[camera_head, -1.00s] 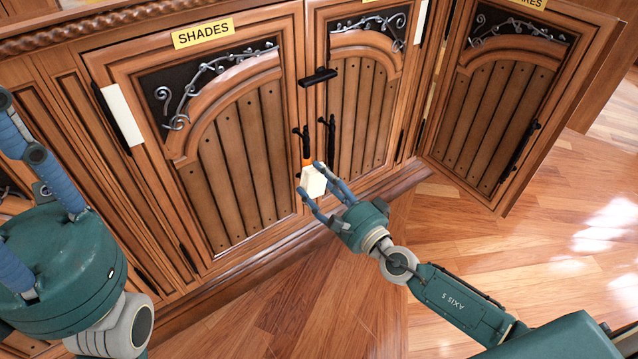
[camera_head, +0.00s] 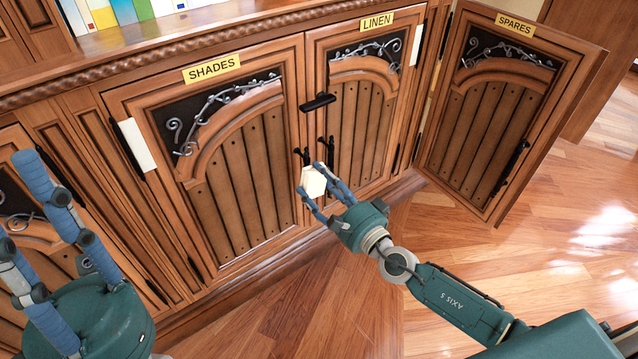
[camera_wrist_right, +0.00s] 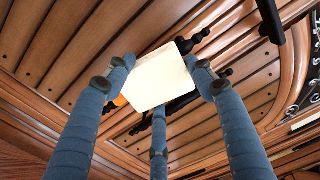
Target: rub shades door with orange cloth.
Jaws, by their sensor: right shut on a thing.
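The SHADES door (camera_head: 240,185) is a shut brown plank door with a yellow label (camera_head: 212,68) and scrollwork at its top. My right gripper (camera_head: 318,188) is shut on a cream-white block (camera_head: 313,181), in front of the door's lower right edge. In the right wrist view the block (camera_wrist_right: 160,80) sits between three blue fingers, with a small orange patch (camera_wrist_right: 121,101) at its left edge. Whether this patch is the orange cloth, I cannot tell. Contact with the door is unclear. My left gripper (camera_head: 22,195) is open and empty at the left edge.
The LINEN door (camera_head: 362,125) is shut beside SHADES. The SPARES door (camera_head: 490,115) stands swung out at right. Dark handles (camera_head: 318,102) stick out near the SHADES and LINEN seam. Books (camera_head: 120,10) stand on the ledge above. The wooden floor (camera_head: 560,270) is clear at right.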

